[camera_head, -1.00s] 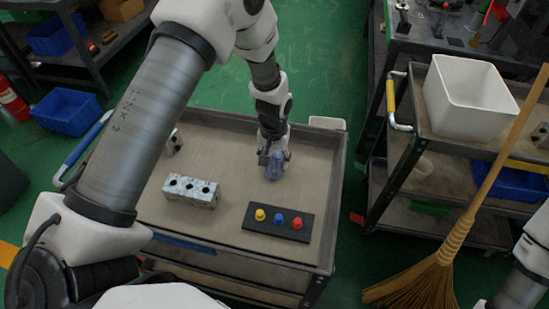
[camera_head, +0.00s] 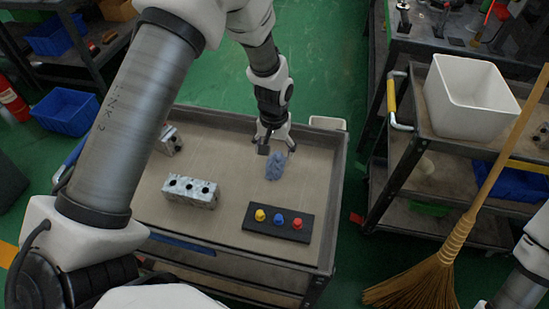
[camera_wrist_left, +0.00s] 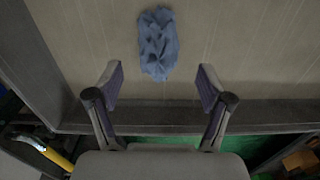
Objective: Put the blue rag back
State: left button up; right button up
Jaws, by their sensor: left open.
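The crumpled blue rag (camera_head: 275,166) lies on the top tray of the cart (camera_head: 232,150), right of the middle. It also shows in the left wrist view (camera_wrist_left: 158,43), lying flat on the beige surface ahead of the fingers. My left gripper (camera_head: 277,146) is open and empty just behind the rag, apart from it. In the left wrist view its two fingers (camera_wrist_left: 160,80) are spread wide with nothing between them. Part of my right arm shows at the lower right edge, but its gripper is out of view.
On the cart stand a metal valve block (camera_head: 191,191) with several holes, another block (camera_head: 170,140) behind it, and a black board (camera_head: 278,222) with yellow, blue and red knobs. A second cart at right holds a white bin (camera_head: 468,97). A broom (camera_head: 450,245) leans in front.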

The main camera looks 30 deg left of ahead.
aim_at(274, 159)
pick_arm(q)
notch_tip(274, 159, up, 8)
dwell(0.5)
